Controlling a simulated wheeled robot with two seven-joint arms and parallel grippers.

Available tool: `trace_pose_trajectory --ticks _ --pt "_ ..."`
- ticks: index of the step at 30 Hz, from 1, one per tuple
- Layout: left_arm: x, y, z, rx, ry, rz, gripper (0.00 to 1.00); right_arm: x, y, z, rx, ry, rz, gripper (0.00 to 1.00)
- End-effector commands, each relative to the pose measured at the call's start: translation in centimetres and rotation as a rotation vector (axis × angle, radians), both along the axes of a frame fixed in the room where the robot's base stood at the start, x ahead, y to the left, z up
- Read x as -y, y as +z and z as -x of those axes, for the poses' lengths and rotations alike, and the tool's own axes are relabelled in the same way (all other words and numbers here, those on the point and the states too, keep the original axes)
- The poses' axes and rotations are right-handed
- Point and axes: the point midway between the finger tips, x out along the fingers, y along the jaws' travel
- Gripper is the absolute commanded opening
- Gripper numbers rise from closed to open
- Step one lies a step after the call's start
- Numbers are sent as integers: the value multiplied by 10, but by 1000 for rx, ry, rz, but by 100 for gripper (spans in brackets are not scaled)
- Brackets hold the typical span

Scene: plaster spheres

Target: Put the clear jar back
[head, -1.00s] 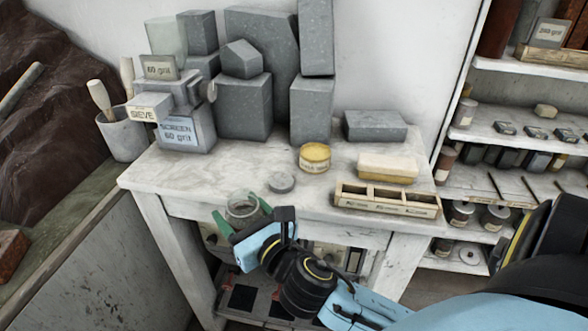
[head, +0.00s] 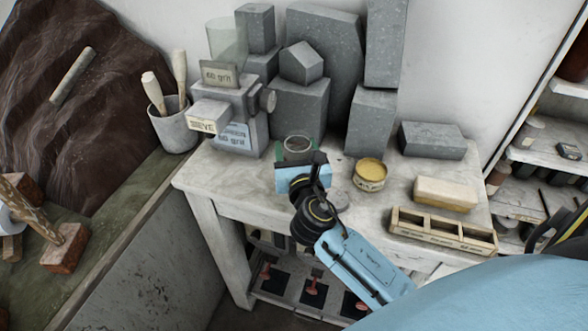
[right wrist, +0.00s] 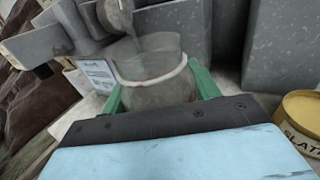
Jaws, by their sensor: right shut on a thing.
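The clear jar (head: 298,145) is at the back of the white table, in front of the grey blocks and right of the grey sieve machine (head: 232,105). My right gripper (head: 297,155) has its green fingers on both sides of the jar and is shut on it. In the right wrist view the jar (right wrist: 155,88) stands between the fingers, its open rim facing up, close to the machine's spout. I cannot tell whether its base touches the table. A round grey lid (head: 339,175) lies on the table, partly behind my arm. My left gripper is not in view.
A yellow tin (head: 369,174) stands right of the gripper. A cream block (head: 446,193) and a wooden divided tray (head: 443,231) are farther right. Tall grey blocks (head: 298,108) close off the back. A cup of tools (head: 174,125) stands left.

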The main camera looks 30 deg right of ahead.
Motion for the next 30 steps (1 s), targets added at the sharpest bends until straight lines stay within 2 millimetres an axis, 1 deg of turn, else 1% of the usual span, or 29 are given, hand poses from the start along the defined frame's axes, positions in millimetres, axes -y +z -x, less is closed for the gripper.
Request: trace_pose_trajectory --ticks 1,3,6,8,9,12,16,21,25,26,30 --pt "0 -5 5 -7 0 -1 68 0 -10 0 0 0 1 28" --pt "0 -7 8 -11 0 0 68 0 -15 0 2 1 1 28" --pt "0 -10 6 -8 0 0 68 0 -24 0 1 1 0 28" --pt "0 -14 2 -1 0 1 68 0 -34 0 0 1 1 28" --pt "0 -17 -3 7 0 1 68 0 -41 0 -1 0 2 28" --pt "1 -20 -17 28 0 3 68 0 -52 0 1 2 3 28" --pt "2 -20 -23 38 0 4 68 0 -54 0 3 2 1 28" --pt "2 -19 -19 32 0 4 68 0 -53 0 3 2 1 28" --pt "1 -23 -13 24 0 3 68 0 -57 0 3 2 1 28" --pt "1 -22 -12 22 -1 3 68 0 -57 0 2 2 1 63" --pt "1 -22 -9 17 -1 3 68 0 -56 0 2 2 1 82"
